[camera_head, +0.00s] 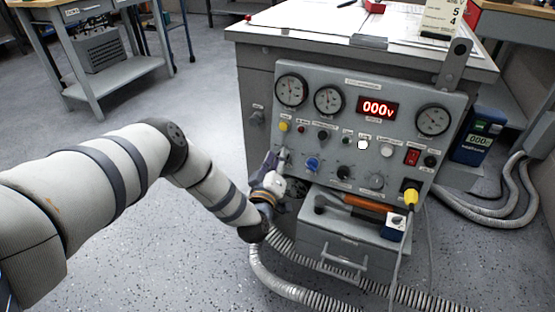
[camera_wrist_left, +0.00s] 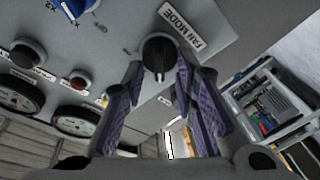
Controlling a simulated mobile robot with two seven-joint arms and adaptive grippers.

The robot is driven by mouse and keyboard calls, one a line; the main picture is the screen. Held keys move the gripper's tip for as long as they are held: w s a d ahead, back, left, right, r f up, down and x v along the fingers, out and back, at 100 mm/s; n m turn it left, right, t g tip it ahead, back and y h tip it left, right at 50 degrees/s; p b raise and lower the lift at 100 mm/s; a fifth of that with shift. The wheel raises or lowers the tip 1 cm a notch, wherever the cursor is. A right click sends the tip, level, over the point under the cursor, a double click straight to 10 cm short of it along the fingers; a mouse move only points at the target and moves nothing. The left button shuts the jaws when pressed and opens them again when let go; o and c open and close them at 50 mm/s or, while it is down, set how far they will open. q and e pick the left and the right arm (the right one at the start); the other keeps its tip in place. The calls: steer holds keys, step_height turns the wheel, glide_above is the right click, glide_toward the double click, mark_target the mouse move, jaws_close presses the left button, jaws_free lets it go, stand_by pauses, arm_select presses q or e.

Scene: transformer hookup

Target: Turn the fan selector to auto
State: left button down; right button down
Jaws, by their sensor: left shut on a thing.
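The fan selector (camera_wrist_left: 160,50) is a black knob with a pale pointer mark, beside a label reading FAN MODE (camera_wrist_left: 184,24) in the left wrist view. Its pointer faces down in that view; the position markings around it are too small to read. My left gripper (camera_wrist_left: 160,78) has its purple-padded fingers on either side of the knob and is shut on it. In the head view my left gripper (camera_head: 272,178) is at the left edge of the grey control panel (camera_head: 345,88) and hides the knob. My right gripper is not in view.
The panel carries gauges (camera_head: 328,99), a red 000v display (camera_head: 377,108), a blue knob (camera_head: 312,164) and a red switch (camera_head: 412,157). Below are an orange-handled tool (camera_head: 370,203) and a drawer (camera_head: 345,256). Ribbed hoses (camera_head: 300,290) lie on the floor.

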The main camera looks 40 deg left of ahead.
arm_select(q)
steer(key=shift+d, duration=0.1)
steer(key=shift+w+d+m+t+h+p, duration=0.1)
steer(key=shift+m+t+h+p, duration=0.4)
steer(key=shift+m, duration=2.05)
steer(key=shift+d+m+t+h+p, duration=0.1)
steer(key=shift+m+t+h, duration=0.4)
steer(key=shift+m, duration=2.05)
steer(key=shift+m+h, duration=0.3)
steer(key=shift+h, duration=0.1)
steer(key=c, duration=1.3)
jaws_free()
steer(key=shift+c, duration=0.2)
steer(key=r+v, duration=0.1)
steer(key=v, duration=1.1)
steer(key=shift+f, duration=0.3)
